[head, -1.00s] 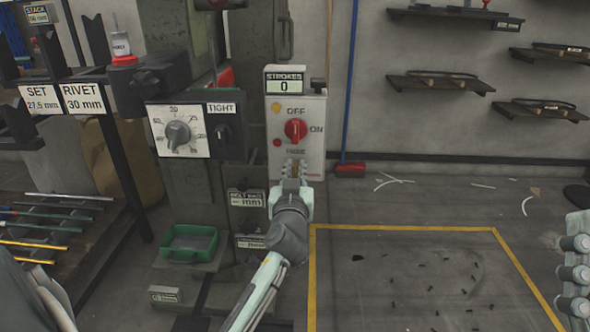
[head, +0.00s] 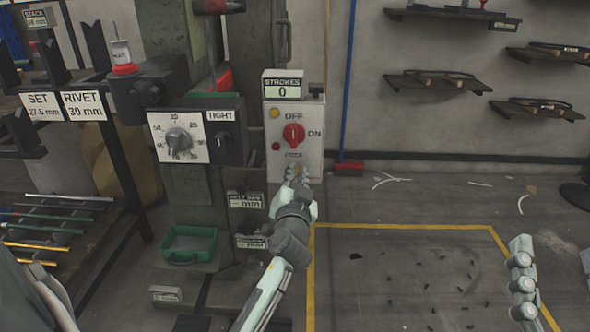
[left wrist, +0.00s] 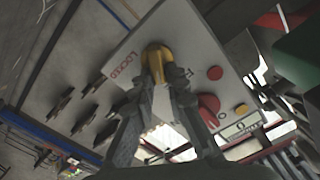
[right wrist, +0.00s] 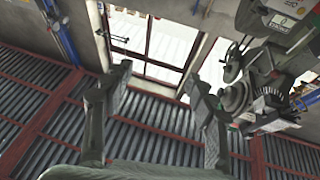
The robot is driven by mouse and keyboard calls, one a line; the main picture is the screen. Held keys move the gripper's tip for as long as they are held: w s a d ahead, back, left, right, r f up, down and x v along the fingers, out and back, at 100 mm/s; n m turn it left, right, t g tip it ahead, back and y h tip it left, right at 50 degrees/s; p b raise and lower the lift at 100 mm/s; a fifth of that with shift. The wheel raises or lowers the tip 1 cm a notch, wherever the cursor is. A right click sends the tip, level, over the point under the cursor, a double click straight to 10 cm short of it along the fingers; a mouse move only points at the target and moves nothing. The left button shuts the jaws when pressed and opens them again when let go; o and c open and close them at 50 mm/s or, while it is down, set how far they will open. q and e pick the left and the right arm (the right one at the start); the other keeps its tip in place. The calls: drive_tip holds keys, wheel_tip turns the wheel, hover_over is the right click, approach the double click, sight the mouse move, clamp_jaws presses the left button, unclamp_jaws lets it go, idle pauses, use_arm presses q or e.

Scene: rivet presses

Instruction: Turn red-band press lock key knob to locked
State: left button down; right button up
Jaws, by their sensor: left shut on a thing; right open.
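The press's grey control panel (head: 308,165) carries a red OFF/ON switch (head: 294,135). The yellow lock key knob (left wrist: 155,60) sits on this panel beside the word LOCKED in the left wrist view. My left gripper (head: 297,170) is at the panel's lower part, its fingers closed around the knob. The gripper hides the knob in the head view, and its exact turn angle is hard to tell. My right gripper (right wrist: 155,78) is open and empty, away from the press; in the head view its side shows at the right (head: 522,275).
Left of the panel are a dial (head: 178,140) and a TIGHT switch box (head: 224,135). A green tray (head: 190,243) stands below. A rod rack (head: 45,230) is at the far left. The floor inside the yellow line (head: 400,227) holds only small scraps.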

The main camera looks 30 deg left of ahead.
use_arm(q)
drive_tip(key=shift+d+m, duration=0.1)
drive_tip(key=shift+m, duration=0.4)
drive_tip(key=shift+w+d+f+m+p, duration=0.15)
drive_tip(key=shift+m+p, duration=0.5)
drive_tip(key=shift+m, duration=1.2)
drive_tip(key=shift+f+m+p, duration=0.3)
drive_tip(key=shift+m+p, duration=0.3)
drive_tip(key=shift+m, duration=1.2)
drive_tip(key=shift+w+d+f+m+p, duration=0.15)
drive_tip(key=shift+m+p, duration=0.5)
drive_tip(key=shift+m, duration=1.2)
use_arm(e)
drive_tip(key=d+f+g+h, duration=0.2)
drive_tip(key=d+f+g, duration=0.2)
drive_tip(key=f, duration=0.5)
drive_tip(key=d+f+g+h, duration=0.3)
drive_tip(key=d+f+g, duration=0.1)
drive_tip(key=f, duration=0.4)
drive_tip(key=shift+w+f+g+h, duration=0.15)
drive_tip(key=shift+f+g+h, duration=0.2)
drive_tip(key=shift+g, duration=0.35)
use_arm(q)
drive_tip(key=shift+s, duration=0.1)
drive_tip(key=c, duration=1.5)
unclamp_jaws()
drive_tip(key=shift+c, duration=0.2)
